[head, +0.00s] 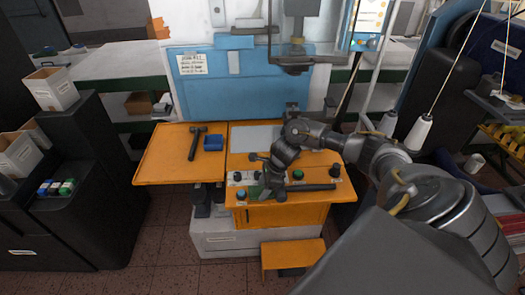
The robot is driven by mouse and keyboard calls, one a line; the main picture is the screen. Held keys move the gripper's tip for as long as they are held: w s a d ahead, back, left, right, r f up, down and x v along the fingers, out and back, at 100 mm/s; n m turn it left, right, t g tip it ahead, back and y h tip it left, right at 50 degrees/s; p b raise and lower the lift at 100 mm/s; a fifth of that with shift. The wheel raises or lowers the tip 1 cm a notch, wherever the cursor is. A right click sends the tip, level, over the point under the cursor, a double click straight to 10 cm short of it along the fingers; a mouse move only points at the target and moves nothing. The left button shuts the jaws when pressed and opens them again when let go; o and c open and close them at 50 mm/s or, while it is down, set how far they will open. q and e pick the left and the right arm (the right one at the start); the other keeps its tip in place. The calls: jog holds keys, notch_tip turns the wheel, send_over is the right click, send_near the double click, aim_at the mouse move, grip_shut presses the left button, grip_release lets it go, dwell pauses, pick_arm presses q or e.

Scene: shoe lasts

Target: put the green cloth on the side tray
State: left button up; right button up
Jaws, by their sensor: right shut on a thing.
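My right gripper (266,188) reaches in from the right over the front of the orange machine table, pointing down. It is shut on the green cloth (255,191), of which only a small dark green patch shows; the gripper hides the rest. The side tray (158,167) is the orange shelf at the left of the machine table. My right gripper is to the right of this tray, apart from it. My left gripper is not in view.
A dark hammer (195,143) and a blue block (213,143) lie on the tray's right part; its left part is bare. Knobs and a dark bar (311,187) line the table front. The blue machine (255,85) stands behind. A black cabinet (95,185) stands left.

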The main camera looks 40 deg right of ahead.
jog(key=shift+f+b, duration=0.3)
jog(key=shift+b, duration=0.1)
jog(key=o, duration=0.9)
jog(key=shift+r, duration=0.1)
